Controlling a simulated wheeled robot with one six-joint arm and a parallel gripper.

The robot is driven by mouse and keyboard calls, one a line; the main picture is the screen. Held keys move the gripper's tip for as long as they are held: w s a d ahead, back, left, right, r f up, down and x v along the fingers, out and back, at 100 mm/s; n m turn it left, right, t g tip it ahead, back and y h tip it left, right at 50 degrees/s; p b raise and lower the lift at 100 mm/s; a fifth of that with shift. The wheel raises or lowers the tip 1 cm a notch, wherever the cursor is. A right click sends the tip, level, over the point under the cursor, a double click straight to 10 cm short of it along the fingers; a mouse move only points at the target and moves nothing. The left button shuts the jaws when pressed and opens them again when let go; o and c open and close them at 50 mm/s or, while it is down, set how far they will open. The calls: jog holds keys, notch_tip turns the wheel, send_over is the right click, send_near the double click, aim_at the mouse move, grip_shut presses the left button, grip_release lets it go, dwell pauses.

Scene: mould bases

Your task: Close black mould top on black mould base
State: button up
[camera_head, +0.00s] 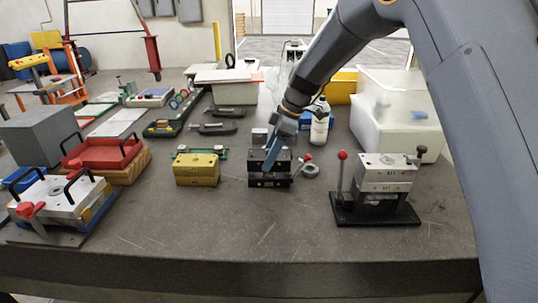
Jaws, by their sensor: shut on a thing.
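The black mould base (262,183) sits on the grey worktop near the middle of the head view. The black mould top (256,166) is directly above it, roughly lined up with it. A thin lighter line shows between the two, and I cannot tell whether they touch all along. My gripper (270,160) comes down from the upper right with its blue fingers at the mould top. It is shut on the mould top and hides part of its front and upper face.
A yellow mould (197,170) stands to the left. A grey mould on a black stand (376,211) is further right. A white bottle (320,122) stands behind. The front worktop is clear.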

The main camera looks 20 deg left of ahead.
jog(key=shift+f+b, duration=0.6)
jog(key=shift+f, duration=0.05)
dwell(0.4)
jog(key=o, duration=1.8)
jog(key=shift+f, duration=0.1)
